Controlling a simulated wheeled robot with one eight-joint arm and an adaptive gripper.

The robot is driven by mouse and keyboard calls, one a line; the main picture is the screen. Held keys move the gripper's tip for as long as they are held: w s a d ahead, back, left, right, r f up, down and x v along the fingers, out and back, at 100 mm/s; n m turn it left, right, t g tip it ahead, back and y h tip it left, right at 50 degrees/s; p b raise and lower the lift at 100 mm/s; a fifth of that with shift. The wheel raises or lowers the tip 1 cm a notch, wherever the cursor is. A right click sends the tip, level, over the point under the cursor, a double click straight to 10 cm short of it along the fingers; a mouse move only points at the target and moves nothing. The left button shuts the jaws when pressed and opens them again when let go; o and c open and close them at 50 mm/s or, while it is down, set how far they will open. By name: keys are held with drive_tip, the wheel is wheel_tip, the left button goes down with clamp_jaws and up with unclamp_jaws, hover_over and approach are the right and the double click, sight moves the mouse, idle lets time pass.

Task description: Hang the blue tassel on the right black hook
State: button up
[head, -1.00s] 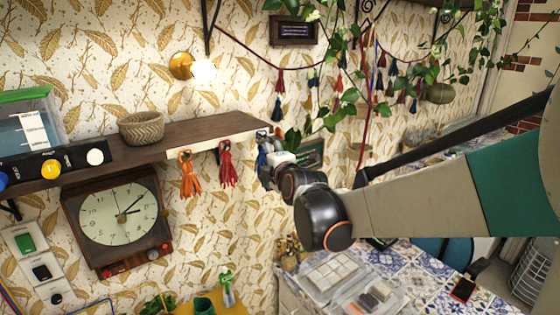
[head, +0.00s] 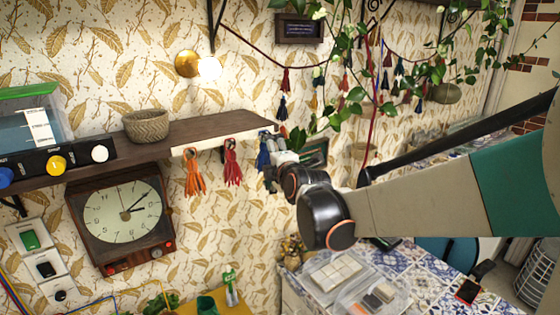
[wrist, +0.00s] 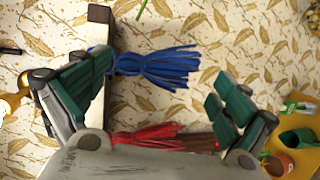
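The blue tassel (head: 263,152) hangs at the right end of the shelf's pale front edge, with its strands down. It also shows in the wrist view (wrist: 158,67), its top against that edge, partly behind a finger. The right black hook is hidden behind the tassel and my gripper. My gripper (head: 282,158) is just right of the tassel. In the wrist view my gripper (wrist: 160,85) is open, its green-padded fingers wide apart with the tassel between them, apparently not gripped. A red tassel (head: 232,163) and an orange tassel (head: 194,175) hang farther left.
The wooden shelf (head: 190,133) carries a woven basket (head: 146,126) and a box with round knobs (head: 60,165). A clock (head: 122,213) is below it. Leafy vines (head: 350,100) hang to the right. A tiled table (head: 400,265) stands below.

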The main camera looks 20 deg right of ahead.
drive_tip(key=shift+s+r, duration=0.1)
drive_tip(key=shift+s, duration=0.15)
idle(0.3)
drive_tip(key=a+v, duration=0.1)
drive_tip(key=v, duration=1.1)
drive_tip(key=s+f+m+g+b, duration=0.3)
drive_tip(key=s+f+m+b, duration=0.3)
drive_tip(key=f+b, duration=0.3)
drive_tip(key=s+d+f+m+g+b, duration=0.1)
drive_tip(key=s+f+m+b, duration=0.5)
drive_tip(key=f, duration=1.2)
drive_tip(key=s+f+m+g+b, duration=0.4)
drive_tip(key=s+f+m+b, duration=0.2)
drive_tip(key=s+f+b, duration=0.4)
wheel_tip(320, 180, down, 4)
drive_tip(key=shift+s+d+f+m+g+h+b, duration=0.1)
drive_tip(key=shift+s+d+m+g+h+b, duration=0.2)
drive_tip(key=shift+b, duration=0.95)
drive_tip(key=shift+w, duration=0.1)
drive_tip(key=shift+c, duration=0.6)
